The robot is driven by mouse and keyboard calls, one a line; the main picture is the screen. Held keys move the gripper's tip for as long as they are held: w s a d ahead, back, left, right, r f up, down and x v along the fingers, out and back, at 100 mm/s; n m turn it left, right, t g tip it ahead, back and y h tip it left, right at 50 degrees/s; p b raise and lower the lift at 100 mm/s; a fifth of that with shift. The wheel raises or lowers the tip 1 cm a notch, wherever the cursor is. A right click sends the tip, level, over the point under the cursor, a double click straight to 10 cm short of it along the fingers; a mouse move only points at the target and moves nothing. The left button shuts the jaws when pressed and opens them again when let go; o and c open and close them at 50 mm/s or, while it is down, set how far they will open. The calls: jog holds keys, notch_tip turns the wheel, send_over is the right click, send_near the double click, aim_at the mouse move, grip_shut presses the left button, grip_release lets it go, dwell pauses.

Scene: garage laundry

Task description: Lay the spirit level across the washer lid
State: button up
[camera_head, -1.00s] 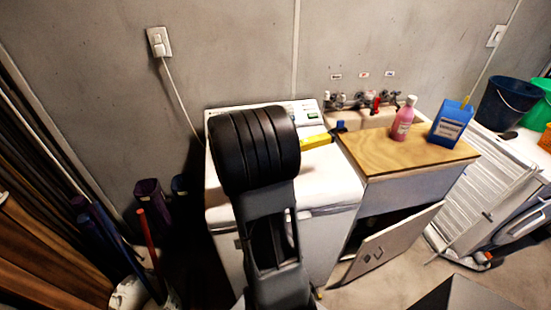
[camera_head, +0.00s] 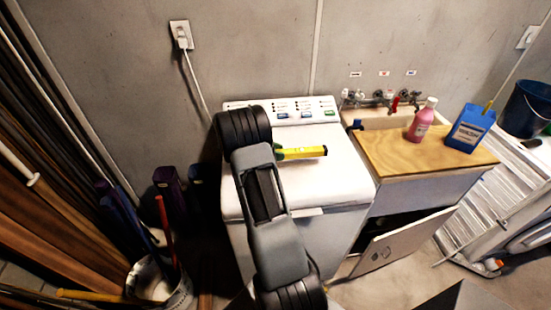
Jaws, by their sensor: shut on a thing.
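The yellow spirit level (camera_head: 304,152) shows over the white lid of the washer (camera_head: 335,178), lying roughly left to right in the picture. Its left part is hidden behind my arm. My gripper (camera_head: 279,152) is mostly hidden by the arm; only a small part shows at the level's left end, and it is shut on the level. I cannot tell whether the level touches the lid or hangs just above it. The washer's control panel (camera_head: 290,108) is behind the level.
A wooden worktop (camera_head: 400,155) with a pink bottle (camera_head: 422,120) and a blue box (camera_head: 469,127) stands right of the washer, by a sink with taps. A cabinet door (camera_head: 405,243) hangs open below. A bucket (camera_head: 178,300) of tools stands at left. The lid's right side is clear.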

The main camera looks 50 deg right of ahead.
jog(key=shift+w+f, duration=0.25)
jog(key=shift+f, duration=0.05)
jog(key=f, duration=0.1)
jog(key=p, duration=0.1)
jog(key=f, duration=0.1)
jog(key=shift+w+f, duration=0.25)
jog(key=shift+f, duration=0.5)
